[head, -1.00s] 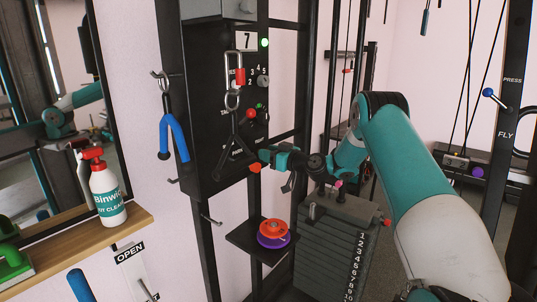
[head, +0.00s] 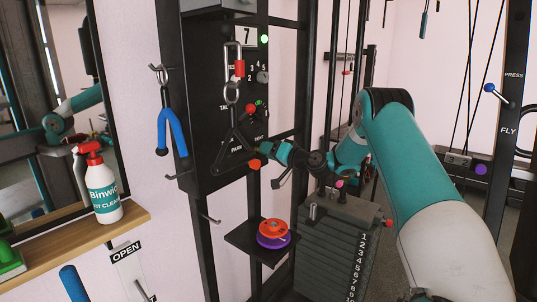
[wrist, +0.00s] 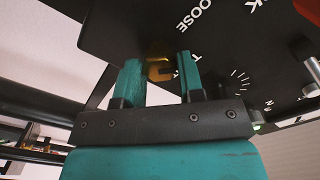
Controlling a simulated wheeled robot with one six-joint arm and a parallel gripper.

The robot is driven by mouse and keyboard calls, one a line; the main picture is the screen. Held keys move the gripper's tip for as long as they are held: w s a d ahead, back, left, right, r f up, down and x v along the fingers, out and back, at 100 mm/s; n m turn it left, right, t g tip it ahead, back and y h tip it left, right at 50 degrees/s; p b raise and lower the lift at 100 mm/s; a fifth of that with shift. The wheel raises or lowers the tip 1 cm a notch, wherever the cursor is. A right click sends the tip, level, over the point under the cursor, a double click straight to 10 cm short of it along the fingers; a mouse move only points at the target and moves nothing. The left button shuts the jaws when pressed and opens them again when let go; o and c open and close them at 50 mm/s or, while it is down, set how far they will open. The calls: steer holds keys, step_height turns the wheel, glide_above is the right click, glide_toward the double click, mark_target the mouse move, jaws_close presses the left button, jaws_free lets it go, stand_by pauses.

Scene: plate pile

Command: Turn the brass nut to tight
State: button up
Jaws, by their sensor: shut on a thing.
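Part of the nut is hidden by the fingers. In the head view my gripper (head: 268,151) is at the lower right edge of the black panel box (head: 205,120). The nut itself is hidden there.
A blue handle (head: 171,130) hangs further left. A small shelf with orange and purple discs (head: 272,233) and a weight stack (head: 335,245) stand below.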

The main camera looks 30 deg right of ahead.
steer(key=shift+d+f+m+p, duration=0.1)
steer(key=shift+m+p, duration=0.8)
steer(key=shift+m, duration=4)
steer(key=o, duration=0.9)
steer(key=b+v, duration=0.5)
steer(key=v, duration=1.2)
steer(key=shift+s+b, duration=0.25)
steer(key=shift+b, duration=0.15)
